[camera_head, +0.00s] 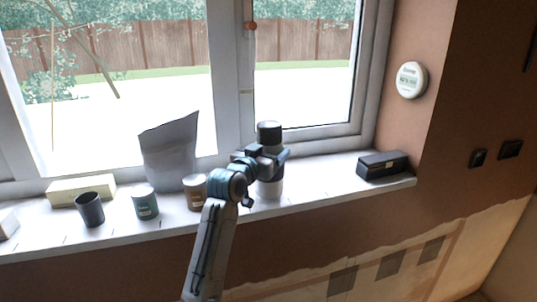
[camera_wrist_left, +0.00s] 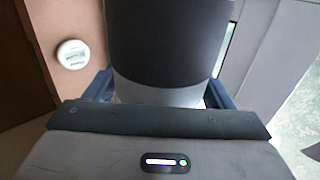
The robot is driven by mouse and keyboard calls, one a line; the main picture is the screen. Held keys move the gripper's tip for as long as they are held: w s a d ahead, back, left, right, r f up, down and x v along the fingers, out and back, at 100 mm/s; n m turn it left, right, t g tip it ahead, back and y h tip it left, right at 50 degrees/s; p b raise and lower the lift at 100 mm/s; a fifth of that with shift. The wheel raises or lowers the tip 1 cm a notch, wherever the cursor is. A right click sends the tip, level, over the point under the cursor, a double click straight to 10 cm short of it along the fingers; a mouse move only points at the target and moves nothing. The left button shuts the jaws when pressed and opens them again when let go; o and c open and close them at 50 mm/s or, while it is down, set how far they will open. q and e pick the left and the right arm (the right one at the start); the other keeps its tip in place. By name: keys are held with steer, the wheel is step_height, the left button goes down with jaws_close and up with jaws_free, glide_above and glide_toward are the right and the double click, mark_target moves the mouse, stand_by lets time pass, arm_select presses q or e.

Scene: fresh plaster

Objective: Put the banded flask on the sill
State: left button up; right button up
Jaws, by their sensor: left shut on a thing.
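The banded flask (camera_head: 269,188) is upright, with a black cap and a pale lower body, over the front part of the white window sill (camera_head: 325,178). Its base is at or very close to the sill surface; I cannot tell whether it touches. My left gripper (camera_head: 270,160) is shut around the flask's middle and hides that part. In the left wrist view the flask (camera_wrist_left: 168,45) fills the upper middle, dark above a pale band, with a blue finger on each side. My right gripper is not in view.
Left of the flask on the sill stand a brown tin (camera_head: 194,193), a teal tin (camera_head: 145,203), a dark cup (camera_head: 90,210), a grey bag (camera_head: 172,152) and a cream block (camera_head: 80,190). A black box (camera_head: 383,165) sits at the right end. The sill between flask and box is clear.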

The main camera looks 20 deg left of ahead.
arm_select(q)
steer(key=shift+s+f, duration=0.1)
steer(key=shift+f, duration=0.75)
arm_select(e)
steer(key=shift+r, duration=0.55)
arm_select(q)
steer(key=shift+f, duration=0.1)
steer(key=o, duration=1.4)
steer(key=shift+f, duration=0.1)
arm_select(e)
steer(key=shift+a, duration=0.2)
arm_select(q)
steer(key=s+b, duration=0.1)
steer(key=s, duration=0.3)
steer(key=s+a+b, duration=0.1)
steer(key=s, duration=0.3)
steer(key=s+a+b, duration=0.1)
steer(key=s, duration=0.3)
steer(key=shift+a, duration=0.1)
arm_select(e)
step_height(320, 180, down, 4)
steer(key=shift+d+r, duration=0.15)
